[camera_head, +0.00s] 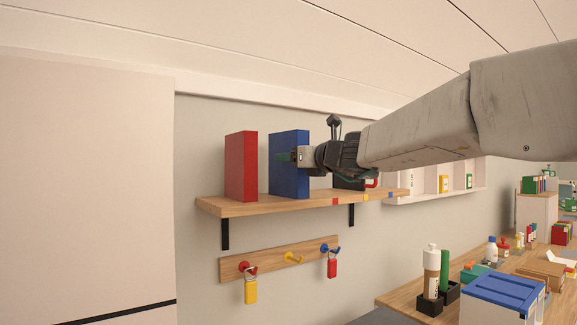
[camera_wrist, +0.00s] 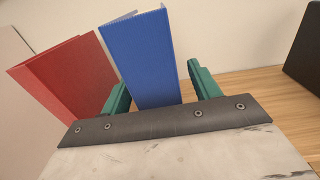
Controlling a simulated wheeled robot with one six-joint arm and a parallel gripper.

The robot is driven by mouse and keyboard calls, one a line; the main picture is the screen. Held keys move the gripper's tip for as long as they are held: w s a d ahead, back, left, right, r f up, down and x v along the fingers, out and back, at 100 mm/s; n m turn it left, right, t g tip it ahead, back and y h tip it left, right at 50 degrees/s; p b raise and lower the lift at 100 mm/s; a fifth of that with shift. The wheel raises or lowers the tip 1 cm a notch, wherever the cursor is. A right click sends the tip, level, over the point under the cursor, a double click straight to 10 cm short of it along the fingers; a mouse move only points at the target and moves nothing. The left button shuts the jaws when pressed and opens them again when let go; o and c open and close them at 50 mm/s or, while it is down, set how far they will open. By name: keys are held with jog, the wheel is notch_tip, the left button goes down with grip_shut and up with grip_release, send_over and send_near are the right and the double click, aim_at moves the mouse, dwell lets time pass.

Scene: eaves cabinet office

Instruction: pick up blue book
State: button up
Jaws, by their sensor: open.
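The blue book (camera_head: 289,162) stands upright on a wooden wall shelf (camera_head: 250,207), to the right of a red book (camera_head: 241,166). My gripper (camera_head: 288,157) is at the blue book's near right side. In the wrist view the blue book (camera_wrist: 142,58) rises between the two green fingers of my open gripper (camera_wrist: 160,88). The left finger lies between the red book (camera_wrist: 66,79) and the blue book. The right finger stands apart from the blue book, with a gap. How deep the book sits between the fingers is hard to tell.
A dark object (camera_wrist: 305,50) stands on the shelf to the right. Below the shelf is a hook rail (camera_head: 282,259) with padlocks. A desk at the lower right holds bottles, a blue-lidded box (camera_head: 503,291) and other items. The shelf right of the blue book has bare room.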

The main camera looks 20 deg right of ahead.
jog(key=shift+x, duration=0.9)
jog(key=shift+r, duration=0.1)
grip_shut()
